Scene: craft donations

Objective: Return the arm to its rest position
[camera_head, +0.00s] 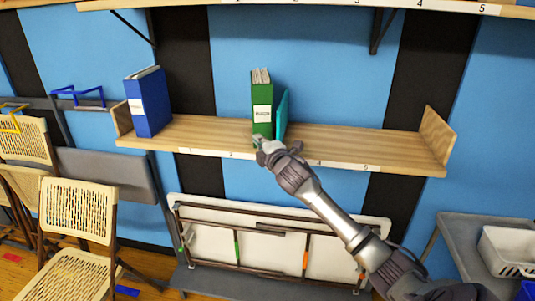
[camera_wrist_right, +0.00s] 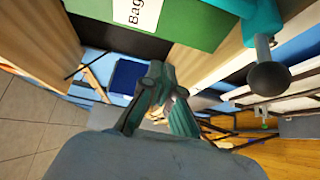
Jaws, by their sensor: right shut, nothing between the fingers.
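My right gripper (camera_head: 264,146) reaches up from the lower right to the front edge of the wooden shelf (camera_head: 345,143). It is shut and empty, just below and in front of the green binder (camera_head: 262,104). In the right wrist view my gripper (camera_wrist_right: 163,82) shows with its fingers together, and the green binder (camera_wrist_right: 193,20) with its white label is close by. A teal book or folder (camera_head: 281,115) leans against the binder's right side; it also shows in the wrist view (camera_wrist_right: 262,14). My left gripper is not in view.
A blue binder (camera_head: 148,103) stands at the shelf's left end. The shelf's right half is bare. Below are a folded table (camera_head: 270,215) and chairs (camera_head: 78,215). A grey cart (camera_head: 462,232) with a white bin (camera_head: 508,250) stands at lower right. Another shelf (camera_head: 330,5) runs above.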

